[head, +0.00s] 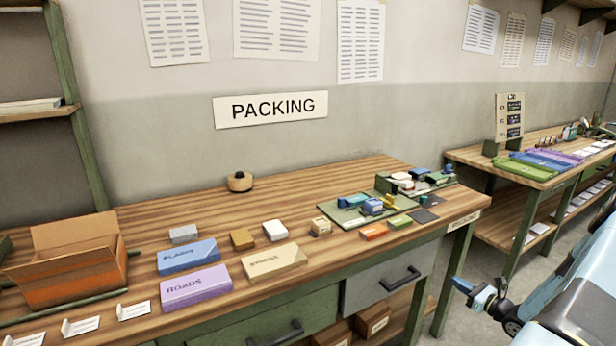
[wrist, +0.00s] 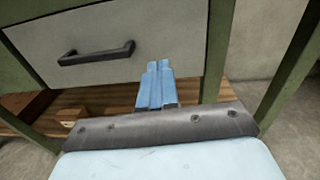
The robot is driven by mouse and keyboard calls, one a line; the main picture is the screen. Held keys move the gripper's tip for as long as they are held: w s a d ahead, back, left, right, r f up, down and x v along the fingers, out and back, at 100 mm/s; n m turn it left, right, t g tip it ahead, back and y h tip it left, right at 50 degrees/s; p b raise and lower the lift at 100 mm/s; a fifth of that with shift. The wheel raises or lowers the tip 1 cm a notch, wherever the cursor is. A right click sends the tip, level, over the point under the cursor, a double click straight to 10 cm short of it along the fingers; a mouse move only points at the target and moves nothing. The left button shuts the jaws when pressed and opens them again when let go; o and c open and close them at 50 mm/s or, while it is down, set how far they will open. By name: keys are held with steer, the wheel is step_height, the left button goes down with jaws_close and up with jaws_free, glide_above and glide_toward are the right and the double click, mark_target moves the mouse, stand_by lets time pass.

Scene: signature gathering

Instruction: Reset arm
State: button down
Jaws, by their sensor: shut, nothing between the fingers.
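My gripper (head: 483,296) is at the lower right of the head view, in front of and right of the packing table (head: 340,176), clear of the tabletop. My light blue arm comes in from the right edge. In the wrist view, my gripper's two light blue fingers (wrist: 156,84) lie side by side, shut with nothing between them. They point toward a grey drawer (wrist: 95,50) with a dark handle and the open lower shelf. Nothing is seen touching the fingers.
On the packing table are an open cardboard box (head: 75,262), a blue box (head: 188,256), a purple box (head: 195,286), a tan box (head: 273,262) and a green mat (head: 338,215) with small items. A second table (head: 545,140) stands at the right. Grey floor (head: 425,285) lies between.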

steer(key=w+a+r+n+g+y, duration=0.1)
steer(key=a+r+n+g+y, duration=0.3)
steer(key=a+r+n+g, duration=0.8)
steer(key=s+a+r+n+g+h, duration=0.1)
steer(key=s+a+r+n+h, duration=0.15)
steer(key=a+r, duration=0.55)
steer(key=s+a+r+n+h, duration=0.1)
steer(key=s+a+r+n, duration=0.25)
steer(key=a+r, duration=0.4)
steer(key=s+a+r+n+t+h, duration=0.1)
steer(key=s+a+r+n+h, duration=0.1)
steer(key=s+r, duration=0.4)
steer(key=s+a+r+n+t+h, duration=0.1)
steer(key=s+r+n+h, duration=0.3)
steer(key=s, duration=0.7)
steer(key=s+a+r+n+h, duration=0.3)
steer(key=s+r+n, duration=0.3)
steer(key=s+r, duration=0.2)
steer(key=shift+s+r+t, duration=0.25)
steer(key=shift+s+t, duration=0.15)
steer(key=shift+s, duration=0.1)
steer(key=c, duration=1.8)
jaws_free()
steer(key=shift+a, duration=0.1)
